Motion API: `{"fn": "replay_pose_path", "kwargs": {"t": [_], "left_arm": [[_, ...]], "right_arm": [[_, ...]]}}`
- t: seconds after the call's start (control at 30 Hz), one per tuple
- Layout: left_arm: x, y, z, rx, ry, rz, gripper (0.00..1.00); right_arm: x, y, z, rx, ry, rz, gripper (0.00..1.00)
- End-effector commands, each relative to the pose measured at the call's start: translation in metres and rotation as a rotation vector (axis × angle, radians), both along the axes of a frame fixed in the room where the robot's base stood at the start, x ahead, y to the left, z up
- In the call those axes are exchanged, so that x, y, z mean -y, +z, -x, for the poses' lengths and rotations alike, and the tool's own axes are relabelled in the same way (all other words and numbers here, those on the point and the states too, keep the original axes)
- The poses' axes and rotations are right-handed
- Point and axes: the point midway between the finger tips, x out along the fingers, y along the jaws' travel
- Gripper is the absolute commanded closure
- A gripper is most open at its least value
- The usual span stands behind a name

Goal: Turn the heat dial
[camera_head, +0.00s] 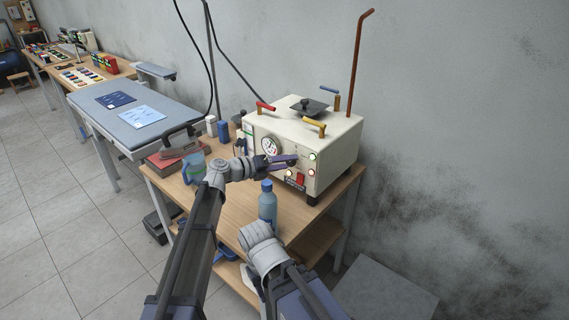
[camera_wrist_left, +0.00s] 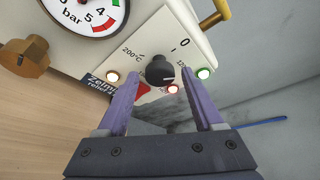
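The heat dial (camera_wrist_left: 160,70) is a black round knob on a cream front panel, with marks such as 0 and 200°C around it. My left gripper (camera_wrist_left: 162,76) has its two purple fingers apart, one on each side of the dial in the picture. I see gaps between the fingers and the knob, and cannot tell how deep the tips reach. In the head view the left gripper (camera_head: 288,160) is at the front of the cream machine (camera_head: 335,150) and covers the dial's area. My right arm's wrist shows below the bottle; its fingers are not visible.
A pressure gauge (camera_wrist_left: 90,12), a brass knob (camera_wrist_left: 28,58) and lit lamps (camera_wrist_left: 203,73) surround the dial. A red switch (camera_head: 300,177) is below. A blue bottle (camera_head: 267,203) and a blue-green jug (camera_head: 194,168) stand on the wooden table (camera_head: 240,212).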

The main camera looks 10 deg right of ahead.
Motion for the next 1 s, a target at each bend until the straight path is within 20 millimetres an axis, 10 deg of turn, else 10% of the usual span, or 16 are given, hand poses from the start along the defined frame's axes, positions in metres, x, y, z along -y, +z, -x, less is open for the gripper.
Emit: {"fn": "replay_pose_path", "kwargs": {"t": [0.57,1.0], "left_arm": [[-0.0003,-0.0001,0.0000,0.000,0.000,0.000,0.98],[-0.0001,0.0023,0.0009,0.062,0.000,-0.049,1.00]], "right_arm": [[0.0000,0.0000,0.0000,0.000,0.000,0.000,0.50],[-0.0001,0.0077,0.0000,0.000,0.000,0.000,0.50]]}}
